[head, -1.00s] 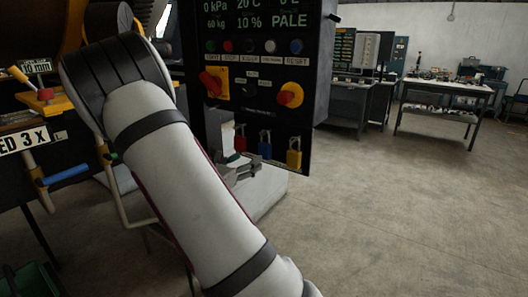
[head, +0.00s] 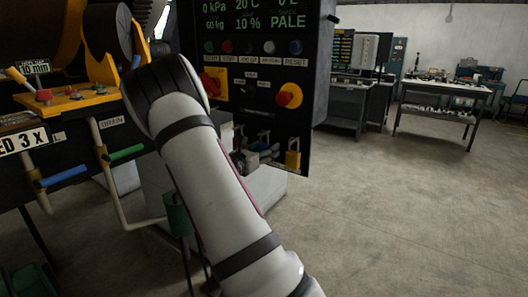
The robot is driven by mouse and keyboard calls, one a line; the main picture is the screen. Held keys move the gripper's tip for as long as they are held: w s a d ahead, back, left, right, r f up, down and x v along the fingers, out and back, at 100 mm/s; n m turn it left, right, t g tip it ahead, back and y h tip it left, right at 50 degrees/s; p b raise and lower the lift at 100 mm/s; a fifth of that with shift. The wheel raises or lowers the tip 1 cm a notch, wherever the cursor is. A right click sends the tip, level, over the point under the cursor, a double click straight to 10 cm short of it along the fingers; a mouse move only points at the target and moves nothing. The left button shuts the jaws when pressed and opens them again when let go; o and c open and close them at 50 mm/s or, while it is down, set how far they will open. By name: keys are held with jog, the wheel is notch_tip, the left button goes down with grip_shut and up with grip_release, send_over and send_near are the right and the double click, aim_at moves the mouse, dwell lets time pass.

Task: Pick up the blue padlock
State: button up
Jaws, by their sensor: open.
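The blue padlock cannot be made out clearly now; my gripper covers the spot on the lower panel where it hung. My gripper (head: 262,155) is at the lower edge of the black control panel (head: 262,113), in front of the padlock row. It is open; its fingers are small and dark in this view. Whether they surround or touch the blue padlock cannot be told. The yellow padlock (head: 292,160) hangs just right of my gripper. The red padlock (head: 238,139) is partly hidden at its left.
Valve handles, blue (head: 63,176) and green (head: 126,153), are at left. A workbench (head: 440,88) stands far right. The floor (head: 400,210) at right is clear.

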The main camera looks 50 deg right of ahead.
jog(key=c, duration=1.3)
jog(key=shift+c, duration=0.2)
jog(key=shift+a+r, duration=0.1)
jog(key=shift+r, duration=0.75)
jog(key=s+a, duration=0.1)
jog(key=a, duration=1.6)
jog(key=shift+s+a, duration=0.2)
jog(key=shift+a, duration=0.15)
jog(key=shift+f, duration=0.1)
jog(key=shift+r+p, duration=0.9)
jog(key=shift+p, duration=0.05)
jog(key=shift+a, duration=0.1)
